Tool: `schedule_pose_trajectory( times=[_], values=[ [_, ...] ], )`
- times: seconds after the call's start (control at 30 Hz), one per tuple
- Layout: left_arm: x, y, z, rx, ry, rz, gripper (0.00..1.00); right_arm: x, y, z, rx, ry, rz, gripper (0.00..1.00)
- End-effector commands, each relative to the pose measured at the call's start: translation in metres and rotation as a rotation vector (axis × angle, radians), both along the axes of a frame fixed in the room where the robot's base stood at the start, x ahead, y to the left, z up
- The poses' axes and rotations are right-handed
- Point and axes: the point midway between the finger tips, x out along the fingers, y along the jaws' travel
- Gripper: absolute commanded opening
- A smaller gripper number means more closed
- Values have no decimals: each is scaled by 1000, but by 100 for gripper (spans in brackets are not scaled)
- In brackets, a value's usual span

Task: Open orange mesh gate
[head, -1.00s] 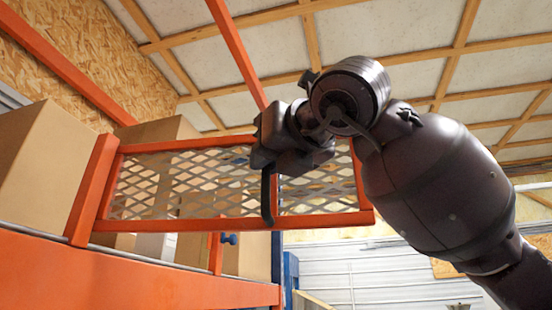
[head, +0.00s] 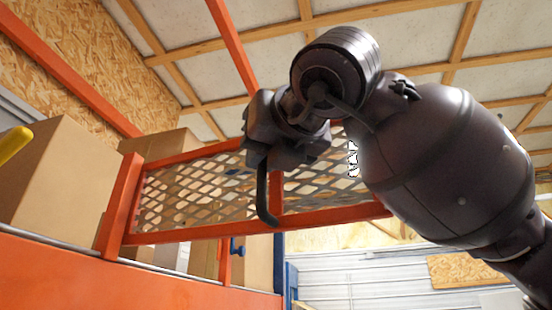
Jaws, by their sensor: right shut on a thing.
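The orange mesh gate (head: 205,232) has an orange frame and a grey diamond mesh panel. It spans from an orange post (head: 119,205) on the left to behind my right arm, which hides its upper right part. A black curved handle (head: 263,195) hangs down the front of the gate. My right gripper (head: 262,155) is at the handle's upper end and shut on it; the fingertips are dark and partly hidden by the wrist. The gate stands at an angle to the orange front rail. My left gripper is not in view.
Cardboard boxes (head: 65,180) stand behind the orange front panel (head: 120,285). A yellow bar end (head: 14,143) shows at the left edge. Orange beams (head: 232,48) rise above. A blue post (head: 290,283) stands below the gate. Open space shows at the lower right.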

Motion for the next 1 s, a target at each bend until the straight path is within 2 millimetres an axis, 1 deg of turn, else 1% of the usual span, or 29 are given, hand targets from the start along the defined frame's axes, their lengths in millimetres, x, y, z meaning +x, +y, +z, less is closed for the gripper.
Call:
schedule_pose_trajectory(
  times=[0.23, 0.7, 0.73, 0.87, 0.9, 1.0],
  values=[
    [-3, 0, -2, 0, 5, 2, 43, -5, 8, 1, -2, -3, -19, 0],
    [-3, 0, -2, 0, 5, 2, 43, -6, 9, 1, 0, -2, -24, 0],
    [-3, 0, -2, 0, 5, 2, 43, -6, 9, 1, 0, -2, -24, 16],
    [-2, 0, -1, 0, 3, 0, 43, -6, 9, 1, 0, -2, -24, 36],
    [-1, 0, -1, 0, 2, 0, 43, -6, 9, 1, 0, -2, -24, 38],
    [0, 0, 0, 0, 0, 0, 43, -6, 9, 1, 0, -1, -24, 38]
  ],
)
